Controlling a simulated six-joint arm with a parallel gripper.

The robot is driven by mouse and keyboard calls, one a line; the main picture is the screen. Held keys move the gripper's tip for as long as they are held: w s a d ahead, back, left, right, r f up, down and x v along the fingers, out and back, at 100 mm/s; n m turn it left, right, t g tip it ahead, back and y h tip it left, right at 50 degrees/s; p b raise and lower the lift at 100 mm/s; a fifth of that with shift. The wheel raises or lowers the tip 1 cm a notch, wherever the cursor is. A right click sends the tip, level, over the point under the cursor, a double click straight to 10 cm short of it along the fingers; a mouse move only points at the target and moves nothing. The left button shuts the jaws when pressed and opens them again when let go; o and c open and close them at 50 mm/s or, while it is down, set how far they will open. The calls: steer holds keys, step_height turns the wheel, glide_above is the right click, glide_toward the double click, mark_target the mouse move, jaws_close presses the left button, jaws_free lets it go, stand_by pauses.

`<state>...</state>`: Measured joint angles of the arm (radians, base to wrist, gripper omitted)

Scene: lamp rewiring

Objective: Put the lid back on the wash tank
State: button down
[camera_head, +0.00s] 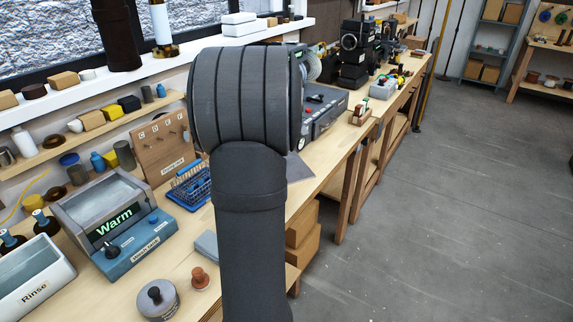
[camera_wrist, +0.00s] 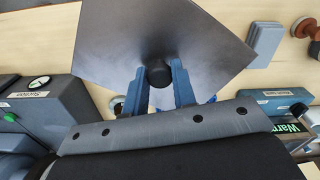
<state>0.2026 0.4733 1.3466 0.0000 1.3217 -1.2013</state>
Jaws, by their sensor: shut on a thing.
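My gripper (camera_wrist: 157,76) is shut on the black knob of a flat grey metal lid (camera_wrist: 205,35) in the wrist view. The lid is in the air above the bench. In the head view my arm hides the gripper and most of the lid; a grey corner of the lid (camera_head: 299,167) shows right of the arm. The wash tank (camera_head: 138,243) is a grey and blue box with a green "Warm" display, left of my arm in the head view. Part of it shows at the right edge of the wrist view (camera_wrist: 270,97), apart from the lid.
A white Rinse tray (camera_head: 58,285) stands left of the tank. A blue rack (camera_head: 187,190) is between tank and arm. A round grey tin (camera_head: 158,300) and a reddish-brown knobbed piece (camera_head: 200,280) stand in front. A grey Suction machine (camera_wrist: 40,100) is left in the wrist view.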

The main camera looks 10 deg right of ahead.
steer(key=a+r+m, duration=0.1)
steer(key=a+m, duration=0.1)
steer(key=a, duration=0.1)
steer(key=a+r+m, duration=0.1)
steer(key=a+m, duration=0.2)
steer(key=w+a+r+m, duration=0.1)
steer(key=a+m, duration=0.1)
steer(key=a, duration=0.1)
steer(key=shift+a+r, duration=0.1)
steer(key=shift+r, duration=0.2)
steer(key=a+n, duration=1.3)
steer(key=a, duration=2.6)
steer(key=shift+s+n, duration=0.3)
steer(key=shift+s, duration=0.15)
steer(key=shift+f, duration=0.15)
steer(key=shift+f, duration=2)
steer(key=shift+f, duration=0.25)
steer(key=c, duration=1.1)
jaws_free()
